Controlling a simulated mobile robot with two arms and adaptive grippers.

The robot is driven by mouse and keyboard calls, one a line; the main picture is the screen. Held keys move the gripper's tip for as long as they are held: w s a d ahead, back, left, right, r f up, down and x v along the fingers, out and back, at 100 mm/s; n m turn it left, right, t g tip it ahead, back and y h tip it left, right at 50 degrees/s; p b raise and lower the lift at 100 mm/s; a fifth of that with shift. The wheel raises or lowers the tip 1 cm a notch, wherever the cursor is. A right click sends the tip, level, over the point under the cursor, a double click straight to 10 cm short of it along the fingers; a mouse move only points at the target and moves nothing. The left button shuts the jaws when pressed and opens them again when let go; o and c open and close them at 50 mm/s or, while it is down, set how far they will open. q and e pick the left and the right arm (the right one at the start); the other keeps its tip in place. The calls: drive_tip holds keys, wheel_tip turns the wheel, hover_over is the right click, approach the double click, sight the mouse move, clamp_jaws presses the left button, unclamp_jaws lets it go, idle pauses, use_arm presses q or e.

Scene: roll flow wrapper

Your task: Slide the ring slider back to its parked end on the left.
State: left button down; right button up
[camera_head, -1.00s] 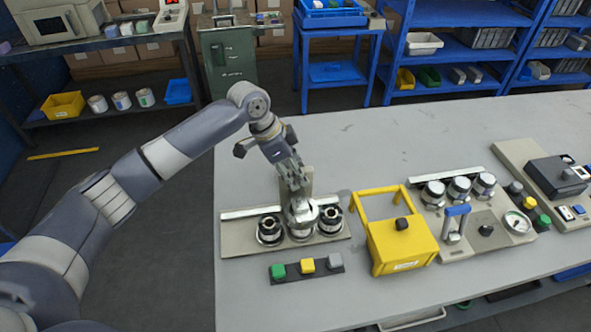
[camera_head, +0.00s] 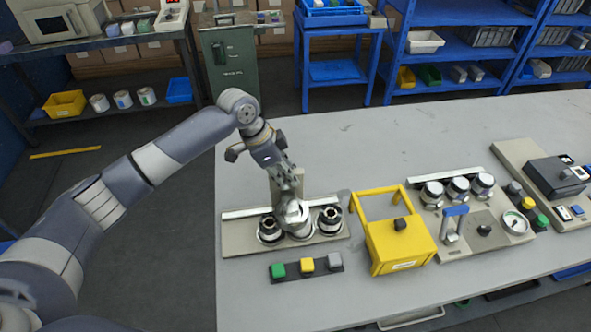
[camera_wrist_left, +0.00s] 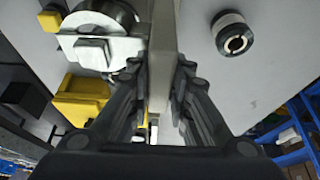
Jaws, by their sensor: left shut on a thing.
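The ring slider (camera_head: 294,214), a bright silver body, sits on the beige base plate (camera_head: 235,240) between two dark rollers with silver collars, the left roller (camera_head: 269,230) and the right roller (camera_head: 329,219). It is close to the left roller; the head view does not show whether they touch. My left gripper (camera_head: 286,192) comes down on it from above and is shut on it. In the left wrist view, a pale upright plate (camera_wrist_left: 162,60) stands between the fingers. The fingers partly hide the slider in the head view. My right gripper is not in view.
A green, yellow and grey button strip (camera_head: 306,266) lies in front of the base. A yellow box with a raised frame (camera_head: 400,245) stands just right of it. A panel with silver knobs (camera_head: 485,235) is farther right. The table behind is clear.

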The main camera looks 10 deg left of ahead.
use_arm(q)
drive_tip(key=s+a+p, duration=0.2)
drive_tip(key=a, duration=0.4)
drive_tip(key=s+a+p, duration=0.2)
drive_tip(key=s+a, duration=0.1)
drive_tip(key=a, duration=0.4)
drive_tip(key=shift+s+a, duration=0.2)
drive_tip(key=shift+s, duration=0.05)
drive_tip(key=c, duration=1.7)
unclamp_jaws()
drive_tip(key=shift+o, duration=1.1)
drive_tip(key=shift+s+a, duration=0.1)
drive_tip(key=v, duration=1.2)
